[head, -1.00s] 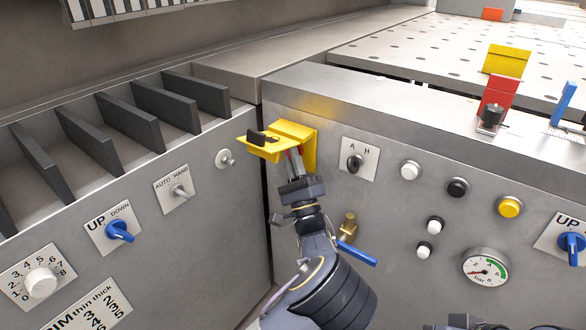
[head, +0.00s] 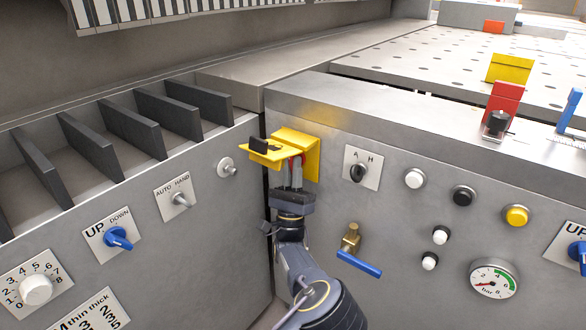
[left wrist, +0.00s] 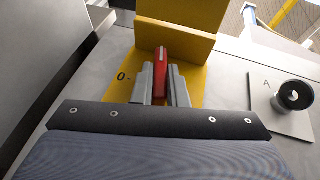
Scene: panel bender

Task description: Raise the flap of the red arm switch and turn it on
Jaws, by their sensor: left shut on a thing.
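The yellow flap (head: 266,152) of the arm switch stands raised, sticking out from its yellow housing (head: 310,158) near the panel corner. It has a dark tab on top. In the left wrist view the flap (left wrist: 185,14) lies beyond the switch and the yellow plate carries a "0" mark at left. My left gripper (head: 296,170) is under the flap, and its fingers (left wrist: 161,88) are shut on the red switch lever (left wrist: 162,78). A bit of red (head: 300,159) shows at the fingertips in the head view. The lever's lower part is hidden between the fingers. My right gripper is not in view.
Right of the switch are an A/H selector (head: 358,172) and several push buttons. A brass valve with a blue handle (head: 358,263) is below, close to my left arm. A pressure gauge (head: 494,280) sits lower right. The left panel carries knobs and dark slats (head: 135,130).

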